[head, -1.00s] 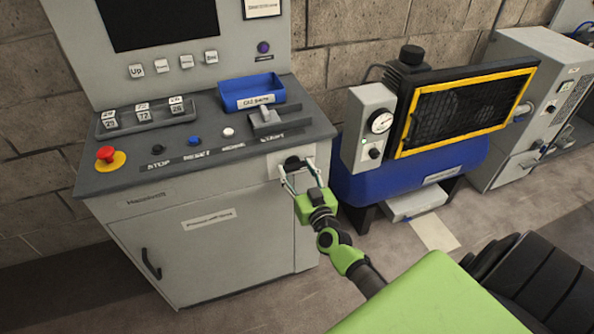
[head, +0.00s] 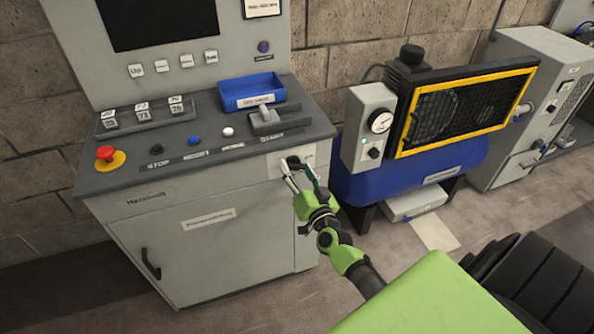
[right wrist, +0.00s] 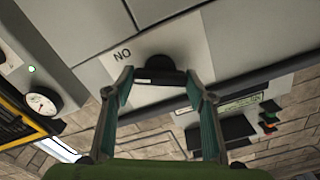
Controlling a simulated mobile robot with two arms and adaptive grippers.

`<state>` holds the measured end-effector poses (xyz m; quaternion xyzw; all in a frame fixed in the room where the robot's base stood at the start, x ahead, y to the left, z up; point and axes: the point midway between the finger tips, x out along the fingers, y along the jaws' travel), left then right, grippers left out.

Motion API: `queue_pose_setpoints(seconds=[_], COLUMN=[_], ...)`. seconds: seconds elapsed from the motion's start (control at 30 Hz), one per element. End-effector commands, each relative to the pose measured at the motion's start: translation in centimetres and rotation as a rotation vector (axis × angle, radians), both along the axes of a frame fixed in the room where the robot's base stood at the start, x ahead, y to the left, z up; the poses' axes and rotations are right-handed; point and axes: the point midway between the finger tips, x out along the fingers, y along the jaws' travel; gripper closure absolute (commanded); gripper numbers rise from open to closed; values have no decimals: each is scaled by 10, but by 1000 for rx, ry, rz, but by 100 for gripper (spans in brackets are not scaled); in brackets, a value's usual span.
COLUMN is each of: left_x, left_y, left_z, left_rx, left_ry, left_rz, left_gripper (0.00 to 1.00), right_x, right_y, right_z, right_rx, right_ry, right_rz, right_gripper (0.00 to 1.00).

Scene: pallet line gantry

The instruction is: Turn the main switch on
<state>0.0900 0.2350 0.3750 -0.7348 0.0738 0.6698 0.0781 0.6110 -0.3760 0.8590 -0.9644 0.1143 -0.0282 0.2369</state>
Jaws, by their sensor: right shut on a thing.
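The main switch is a black rotary knob (head: 293,161) on a light plate on the front of the grey control cabinet (head: 218,250), near its upper right corner. My right gripper (head: 299,171) reaches it from the front, rolled at a slant, and is shut on the knob. The fingers hide part of the knob and plate in the head view. My left gripper is not in view.
The console top holds a red emergency button (head: 106,154), several small buttons, a grey lever (head: 266,117) and a blue tray (head: 252,92). A blue compressor (head: 420,168) with a yellow-framed grille stands right of the cabinet. Open floor lies in front of the cabinet.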

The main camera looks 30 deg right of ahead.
Motion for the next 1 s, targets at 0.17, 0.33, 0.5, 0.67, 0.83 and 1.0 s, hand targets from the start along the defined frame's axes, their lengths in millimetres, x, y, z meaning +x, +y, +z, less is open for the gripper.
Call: queue_pose_setpoints(seconds=[0.17, 0.33, 0.5, 0.67, 0.83, 1.0], left_x=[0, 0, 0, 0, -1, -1], left_y=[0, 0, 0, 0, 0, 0], left_z=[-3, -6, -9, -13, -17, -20], left_rx=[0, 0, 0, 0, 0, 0], left_ry=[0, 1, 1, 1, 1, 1], left_rz=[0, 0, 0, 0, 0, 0], left_gripper=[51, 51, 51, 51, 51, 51], right_x=[0, 0, 0, -1, 0, 0], right_y=[0, 0, -1, -1, -1, -1], right_z=[-1, -2, -2, -3, -3, -3], right_rx=[165, 322, 479, 626, 773, 896], right_ry=[-39, -77, -115, -149, -185, -214], right_rz=[1, 1, 0, 0, -1, 1], right_gripper=[72, 72, 72, 72, 72, 72])
